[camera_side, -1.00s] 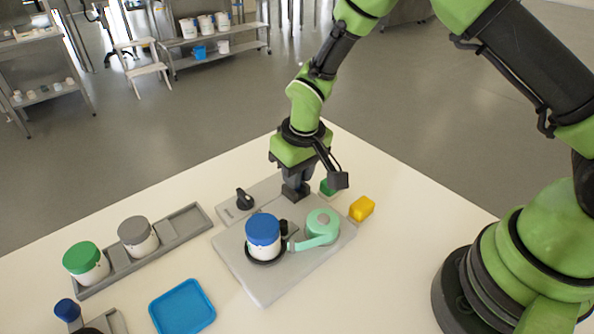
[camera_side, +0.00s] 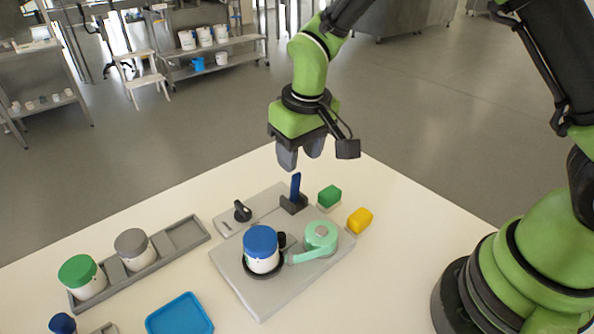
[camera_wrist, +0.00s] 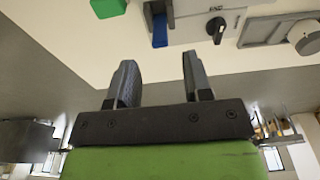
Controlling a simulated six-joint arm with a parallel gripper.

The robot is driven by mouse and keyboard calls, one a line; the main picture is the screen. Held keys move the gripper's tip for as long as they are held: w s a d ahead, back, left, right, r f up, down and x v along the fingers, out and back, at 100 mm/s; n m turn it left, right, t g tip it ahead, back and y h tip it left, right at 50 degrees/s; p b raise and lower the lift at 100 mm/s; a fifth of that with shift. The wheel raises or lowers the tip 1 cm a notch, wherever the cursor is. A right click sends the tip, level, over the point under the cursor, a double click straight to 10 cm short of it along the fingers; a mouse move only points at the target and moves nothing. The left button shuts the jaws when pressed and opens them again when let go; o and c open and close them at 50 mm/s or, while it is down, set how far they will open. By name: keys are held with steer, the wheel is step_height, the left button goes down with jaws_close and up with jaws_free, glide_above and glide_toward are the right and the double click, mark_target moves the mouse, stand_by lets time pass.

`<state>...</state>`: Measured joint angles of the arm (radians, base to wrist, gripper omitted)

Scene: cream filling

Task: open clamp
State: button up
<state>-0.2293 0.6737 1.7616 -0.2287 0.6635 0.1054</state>
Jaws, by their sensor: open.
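My gripper (camera_side: 300,160) is open and empty, held above a blue upright piece (camera_side: 295,187) that stands in a black holder (camera_side: 294,203). In the wrist view, the open fingers (camera_wrist: 153,75) have nothing between them, and the blue piece (camera_wrist: 160,30) shows beyond them. A mint-green clamp-like part (camera_side: 319,238) sits on the grey base plate (camera_side: 262,297), with its arm reaching left to the white jar with a blue lid (camera_side: 261,248). The jar stands upright in a dark ring. Whether the arm presses on the jar cannot be told.
A green block (camera_side: 329,196) and a yellow block (camera_side: 359,220) lie right of the holder. A grey tray (camera_side: 190,234) holds a green-lidded and a grey-lidded jar. A blue tray (camera_side: 180,316) lies in front.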

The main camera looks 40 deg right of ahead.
mark_target(296, 194)
steer(key=shift+s+r, duration=0.15)
steer(key=shift+r, duration=0.8)
steer(key=shift+w+g, duration=0.6)
steer(key=shift+g, duration=0.1)
steer(key=shift+f, duration=0.45)
step_height(296, 194, down, 9)
steer(key=shift+c, duration=0.4)
jaws_close()
